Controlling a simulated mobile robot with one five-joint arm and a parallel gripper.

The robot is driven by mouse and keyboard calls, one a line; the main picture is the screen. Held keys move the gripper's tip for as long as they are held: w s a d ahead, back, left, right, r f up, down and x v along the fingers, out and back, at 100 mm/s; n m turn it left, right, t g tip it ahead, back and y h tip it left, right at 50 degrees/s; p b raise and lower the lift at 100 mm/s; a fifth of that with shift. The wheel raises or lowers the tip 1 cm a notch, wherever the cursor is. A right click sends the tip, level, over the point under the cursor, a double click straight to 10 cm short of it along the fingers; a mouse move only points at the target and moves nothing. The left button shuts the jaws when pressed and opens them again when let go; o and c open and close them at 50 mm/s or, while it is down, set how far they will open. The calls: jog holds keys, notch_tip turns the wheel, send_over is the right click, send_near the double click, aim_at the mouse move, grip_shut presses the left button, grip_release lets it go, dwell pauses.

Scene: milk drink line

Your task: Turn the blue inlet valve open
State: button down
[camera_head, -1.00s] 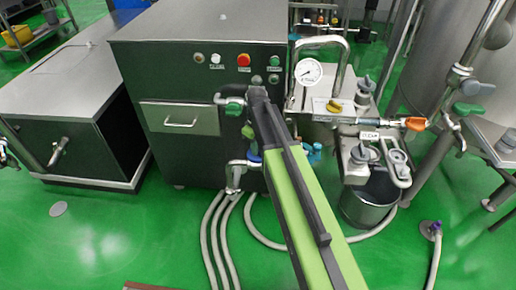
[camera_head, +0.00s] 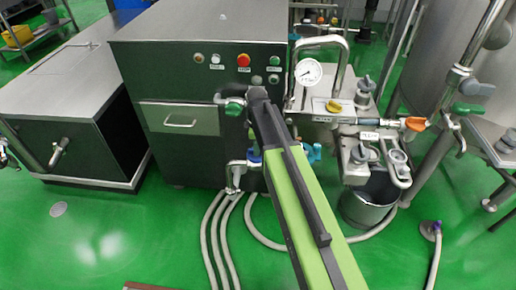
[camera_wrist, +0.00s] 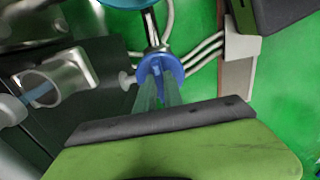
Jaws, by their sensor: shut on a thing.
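The blue inlet valve has a round blue handle (camera_wrist: 160,70), seen in the middle of the wrist view. In the head view a small part of the blue handle (camera_head: 254,155) shows just left of my green and black arm, at the front of the dark cabinet. In the wrist view the fingers of my gripper (camera_wrist: 158,84) reach up to the handle and are shut on its near side. My arm hides the gripper in the head view. How far the valve is turned is hard to tell.
Pale hoses (camera_head: 217,235) run down to the green floor left of my arm. A steel bucket (camera_head: 368,207), a pressure gauge (camera_head: 308,72) and an orange-handled valve (camera_head: 416,123) stand to the right. The dark cabinet (camera_head: 184,92) is behind.

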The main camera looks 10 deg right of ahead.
jog(key=shift+s+a, duration=0.15)
jog(key=shift+a, duration=0.05)
jog(key=c, duration=1.5)
grip_release()
jog(key=shift+c, duration=0.2)
jog(key=shift+o, duration=0.4)
jog(key=shift+d, duration=0.1)
notch_tip(320, 180, up, 17)
jog(key=p, duration=1.7)
jog(key=shift+r, duration=0.2)
